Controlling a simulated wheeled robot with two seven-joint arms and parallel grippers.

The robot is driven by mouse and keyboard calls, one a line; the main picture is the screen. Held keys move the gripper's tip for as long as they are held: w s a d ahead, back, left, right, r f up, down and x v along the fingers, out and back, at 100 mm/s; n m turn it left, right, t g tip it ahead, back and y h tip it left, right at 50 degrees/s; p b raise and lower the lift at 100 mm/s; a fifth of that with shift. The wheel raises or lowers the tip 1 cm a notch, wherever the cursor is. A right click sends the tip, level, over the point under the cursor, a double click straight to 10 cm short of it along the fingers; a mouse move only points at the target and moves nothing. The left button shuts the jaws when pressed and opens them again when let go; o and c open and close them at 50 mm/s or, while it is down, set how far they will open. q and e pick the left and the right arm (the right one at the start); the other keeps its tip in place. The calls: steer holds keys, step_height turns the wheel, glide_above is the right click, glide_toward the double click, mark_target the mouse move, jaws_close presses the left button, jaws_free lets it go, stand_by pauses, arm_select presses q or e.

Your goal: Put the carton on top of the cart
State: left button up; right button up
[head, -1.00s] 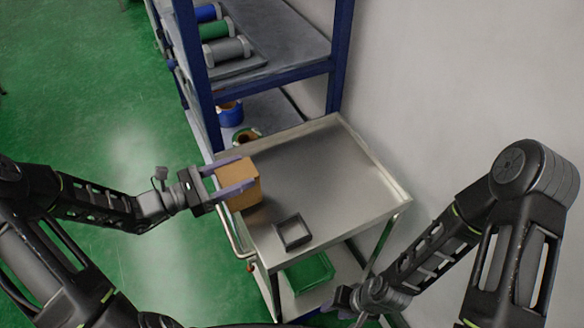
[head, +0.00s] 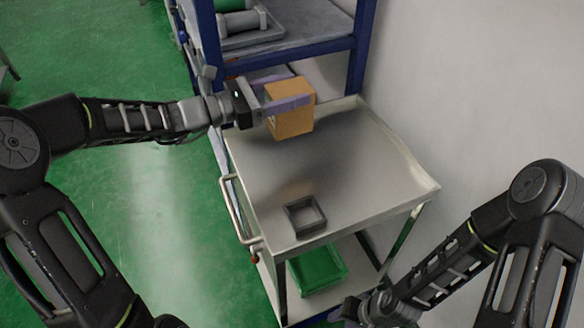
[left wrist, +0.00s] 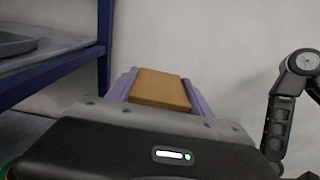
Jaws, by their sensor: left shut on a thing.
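The brown carton (head: 291,121) is between the fingers of my left gripper (head: 290,90), which is shut on it. The carton appears raised above the far part of the metal cart's top (head: 345,160), with a soft shadow on the tray below. In the left wrist view the carton (left wrist: 160,88) sits between the two purple fingers. My right gripper (head: 352,309) is low beside the cart's near right side; its fingers are too unclear to tell whether they are open.
A small dark square frame (head: 304,216) lies on the near part of the cart top. A green bin (head: 318,270) is on the cart's lower shelf. A blue-framed rack (head: 208,40) stands behind the cart, and a wall (head: 480,80) rises at right. The middle of the cart top is clear.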

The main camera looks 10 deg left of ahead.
mark_target(292, 123)
arm_select(q)
steer(key=shift+w+d+r, duration=0.15)
steer(key=shift+d+r, duration=0.15)
steer(key=shift+r, duration=0.2)
steer(key=shift+f, duration=3.2)
steer(key=shift+f, duration=0.1)
step_height(292, 123, down, 4)
steer(key=shift+a+r, duration=0.1)
steer(key=shift+r, duration=0.1)
steer(key=o, duration=1.7)
